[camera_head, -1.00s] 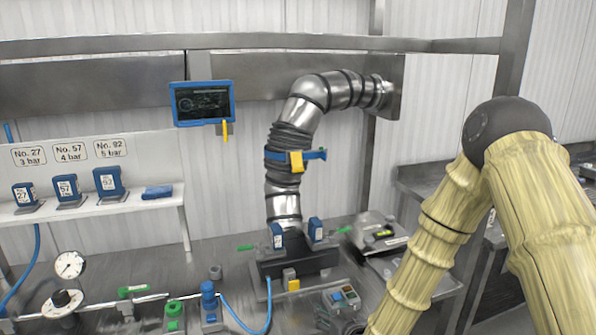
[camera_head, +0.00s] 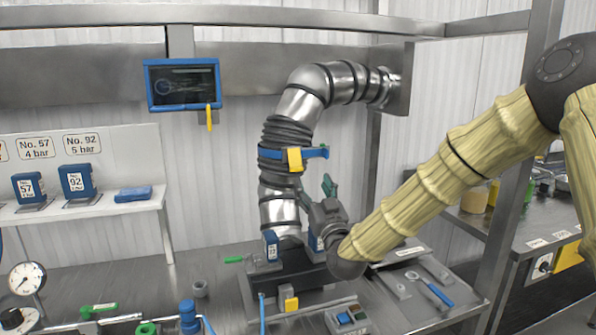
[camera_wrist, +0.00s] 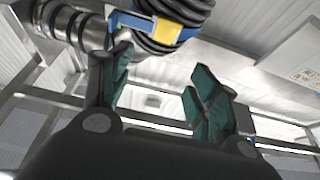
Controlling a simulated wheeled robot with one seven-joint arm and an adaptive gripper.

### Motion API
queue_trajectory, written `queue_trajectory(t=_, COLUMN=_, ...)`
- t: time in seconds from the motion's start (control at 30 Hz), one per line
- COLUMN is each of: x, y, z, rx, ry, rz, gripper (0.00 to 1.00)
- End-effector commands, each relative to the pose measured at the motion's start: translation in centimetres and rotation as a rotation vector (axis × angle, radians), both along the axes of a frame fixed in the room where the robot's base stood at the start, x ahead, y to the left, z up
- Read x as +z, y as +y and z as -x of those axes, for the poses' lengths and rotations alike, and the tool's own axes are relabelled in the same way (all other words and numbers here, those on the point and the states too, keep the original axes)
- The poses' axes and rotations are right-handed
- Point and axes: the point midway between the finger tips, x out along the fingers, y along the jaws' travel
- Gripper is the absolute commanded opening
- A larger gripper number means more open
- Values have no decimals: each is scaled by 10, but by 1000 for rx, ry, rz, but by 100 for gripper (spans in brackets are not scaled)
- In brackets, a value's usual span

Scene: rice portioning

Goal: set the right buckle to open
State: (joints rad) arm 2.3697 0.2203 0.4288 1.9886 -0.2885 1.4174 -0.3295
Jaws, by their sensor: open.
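The steel pipe's black base (camera_head: 290,273) carries two blue blocks. The left blue block (camera_head: 271,246) has a green lever (camera_head: 234,259) pointing out to the left. The right blue block (camera_head: 315,242), on the right buckle's side, is mostly hidden behind my gripper; its green lever is not visible. My gripper (camera_head: 329,188) is open and empty, its fingers pointing up, in front of the pipe and above the base's right end. In the wrist view the teal finger pads (camera_wrist: 160,92) are apart with nothing between them.
A blue strap with a yellow latch (camera_head: 294,160) circles the pipe above my gripper; it also shows in the wrist view (camera_wrist: 167,35). A screen (camera_head: 183,84) hangs at left. A button box (camera_head: 346,318) and a wrench (camera_head: 431,288) lie at front right.

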Motion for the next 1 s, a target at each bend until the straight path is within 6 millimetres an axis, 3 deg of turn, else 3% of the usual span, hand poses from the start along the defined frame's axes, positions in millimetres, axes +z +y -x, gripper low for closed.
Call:
queue_trajectory(t=0.6, x=1, y=31, z=-95, rx=-1, ry=3, rz=1, gripper=61)
queue_trajectory(t=0.8, x=8, y=36, z=-117, rx=-2, ry=3, rz=1, gripper=61)
queue_trajectory(t=1.0, x=11, y=40, z=-127, rx=-1, ry=2, rz=1, gripper=61)
